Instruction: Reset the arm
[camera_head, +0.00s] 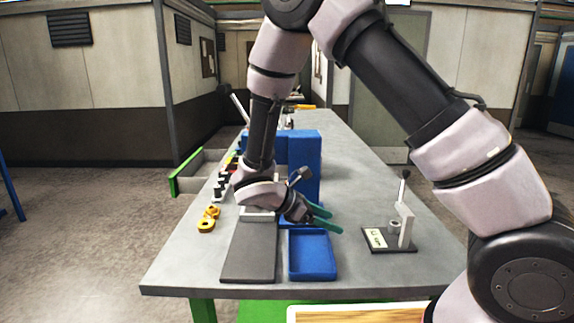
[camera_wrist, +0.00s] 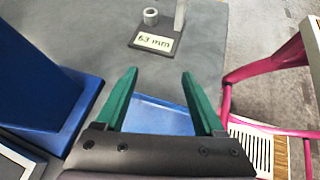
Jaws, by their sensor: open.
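My gripper (camera_head: 326,218) has green fingers and is reaching low over the long grey table (camera_head: 345,150), just above the near blue tray (camera_head: 312,268). In the wrist view my gripper (camera_wrist: 160,95) has its two fingers apart with nothing between them. The tray's blue floor (camera_wrist: 165,118) shows below and between the fingers. The part of the tray nearest the gripper's body is hidden.
A fixture (camera_head: 403,228) with a grey ring and a "63 mm" label (camera_wrist: 154,41) stands right of the tray. A dark flat plate (camera_head: 250,255) lies left, yellow pieces (camera_head: 208,217) beyond it. A tall blue block (camera_head: 306,150) stands behind. A pink frame (camera_wrist: 265,65) shows right.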

